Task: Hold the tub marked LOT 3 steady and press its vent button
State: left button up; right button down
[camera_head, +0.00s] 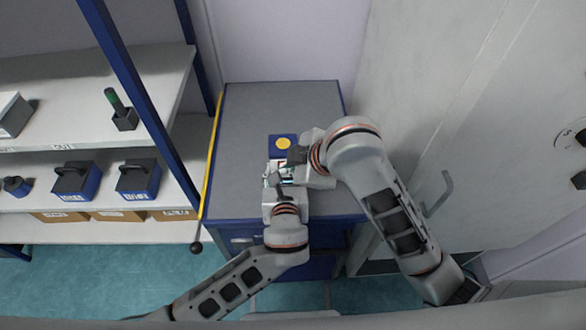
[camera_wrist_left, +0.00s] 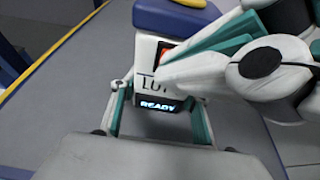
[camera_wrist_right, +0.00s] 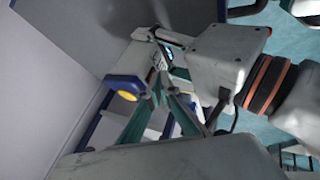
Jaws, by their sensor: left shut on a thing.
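The tub (camera_wrist_left: 147,62) has a white body, a blue lid (camera_head: 283,143) with a yellow disc, a partly hidden label reading "LOT", and a lit display (camera_wrist_left: 158,105) reading "READY". The lot number is covered. My left gripper (camera_wrist_left: 160,97) is shut on the tub, one finger at each side of the lower body. An orange vent button (camera_wrist_left: 165,50) shows partly on the tub's front. My right gripper (camera_wrist_right: 163,80) has its fingers together, tips at the button; I cannot tell whether they touch it. In the head view the two grippers hide most of the tub's front.
The tub stands on a grey bench top (camera_head: 250,110) with blue edges and a yellow strip on the left. Shelves (camera_head: 80,207) at left carry blue cases (camera_head: 75,182) and a green-handled tool (camera_head: 116,103). A grey door (camera_head: 480,120) is at right. The bench's rear is clear.

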pick_arm(q)
jog(key=shift+s+f, duration=0.1)
jog(key=shift+f, duration=0.05)
pick_arm(e)
jog(key=v, duration=1)
pick_arm(q)
jog(key=o, duration=1.6)
jog(key=shift+c, duration=0.2)
